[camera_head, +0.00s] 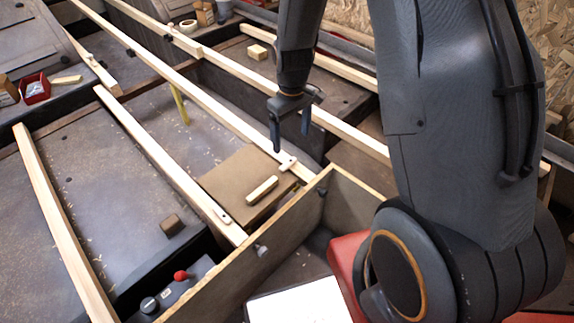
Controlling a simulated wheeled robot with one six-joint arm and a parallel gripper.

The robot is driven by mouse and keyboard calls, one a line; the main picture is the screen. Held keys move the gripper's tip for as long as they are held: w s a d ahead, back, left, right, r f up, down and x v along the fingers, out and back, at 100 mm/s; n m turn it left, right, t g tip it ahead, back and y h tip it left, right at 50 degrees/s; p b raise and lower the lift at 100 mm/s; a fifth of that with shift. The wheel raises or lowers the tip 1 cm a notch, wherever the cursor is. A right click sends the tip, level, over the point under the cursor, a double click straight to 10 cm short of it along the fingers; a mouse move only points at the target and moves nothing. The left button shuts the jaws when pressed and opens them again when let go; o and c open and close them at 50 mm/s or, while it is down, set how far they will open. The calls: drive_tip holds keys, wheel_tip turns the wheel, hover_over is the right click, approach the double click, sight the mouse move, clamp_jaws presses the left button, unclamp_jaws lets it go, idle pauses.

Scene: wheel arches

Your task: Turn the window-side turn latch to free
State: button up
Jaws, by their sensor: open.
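A brown panel (234,172) with a light wooden bar handle (262,190) lies between two pale wooden rails. A small wooden turn latch (288,164) sits on the upper-right rail (225,117), lying across it and reaching toward the panel's edge. Another small turn latch (222,215) sits on the lower-left rail (160,157), lying roughly along it. No window shows, so I cannot tell by sight which latch is window-side. My gripper (291,141) is open and empty, fingers pointing down, close above the upper-right latch in the picture; the exact height gap is unclear.
A dark-sided wooden frame (338,195) with bolt-like knobs borders the panel on the right. A control box with a red knob (181,275) is at the lower left. A red bin (35,88) and small wood blocks lie farther back. More long rails cross the area.

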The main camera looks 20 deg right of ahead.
drive_tip(key=n+b, duration=0.1)
drive_tip(key=b, duration=0.1)
hover_over(288, 163)
wheel_tip(288, 163, down, 7)
drive_tip(key=shift+w+f, duration=0.1)
wheel_tip(288, 163, down, 7)
drive_tip(key=shift+f, duration=0.15)
drive_tip(key=c, duration=1.1)
